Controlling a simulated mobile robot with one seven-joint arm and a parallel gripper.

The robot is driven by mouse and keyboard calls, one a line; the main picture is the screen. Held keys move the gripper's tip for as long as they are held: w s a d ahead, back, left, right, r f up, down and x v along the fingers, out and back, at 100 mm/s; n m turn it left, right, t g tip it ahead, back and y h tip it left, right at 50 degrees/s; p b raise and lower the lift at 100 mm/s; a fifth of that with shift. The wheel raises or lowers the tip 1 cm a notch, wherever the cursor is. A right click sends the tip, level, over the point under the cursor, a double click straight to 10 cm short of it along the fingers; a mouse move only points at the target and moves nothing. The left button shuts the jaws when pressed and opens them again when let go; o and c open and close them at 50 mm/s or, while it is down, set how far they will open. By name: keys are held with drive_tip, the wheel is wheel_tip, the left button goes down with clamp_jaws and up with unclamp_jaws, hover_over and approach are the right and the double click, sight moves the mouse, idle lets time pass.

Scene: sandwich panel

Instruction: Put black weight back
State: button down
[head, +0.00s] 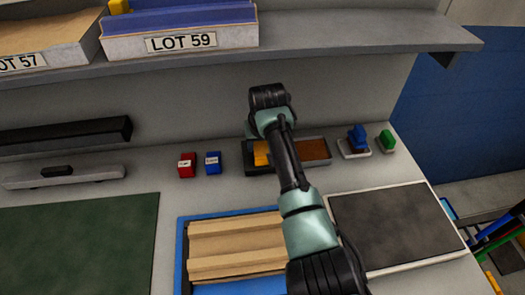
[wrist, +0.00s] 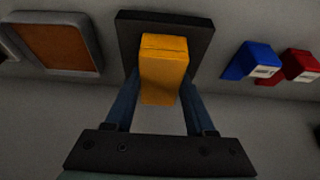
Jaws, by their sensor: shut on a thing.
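My gripper (wrist: 162,90) points down over the back of the bench, its two fingers on either side of a yellow block (wrist: 163,65). A flat black square piece (wrist: 203,35) lies just beyond the block in the wrist view. I cannot tell whether the block is joined to it, rests on it or is above it. In the head view the yellow block (head: 261,153) shows beside my arm, which hides the fingertips. No separate weight that is plainly black can be made out.
A brown-floored tray (head: 314,149) is right of the block. Red (head: 187,165) and blue (head: 213,163) labelled blocks stand left. Blue (head: 358,136) and green (head: 387,140) pieces stand right. A blue-rimmed tray (head: 181,250) and a dark panel (head: 395,225) lie in front. A shelf (head: 350,35) overhangs behind.

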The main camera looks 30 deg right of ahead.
drive_tip(key=shift+w+d+r, duration=0.2)
drive_tip(key=shift+w+r, duration=0.15)
drive_tip(key=shift+w, duration=0.15)
drive_tip(key=shift+f, duration=0.6)
drive_tip(key=shift+f, duration=0.15)
drive_tip(key=shift+c, duration=1.2)
unclamp_jaws()
drive_tip(key=shift+s+f, duration=0.2)
drive_tip(key=p+v, duration=0.1)
drive_tip(key=v, duration=1.1)
drive_tip(key=shift+r, duration=0.1)
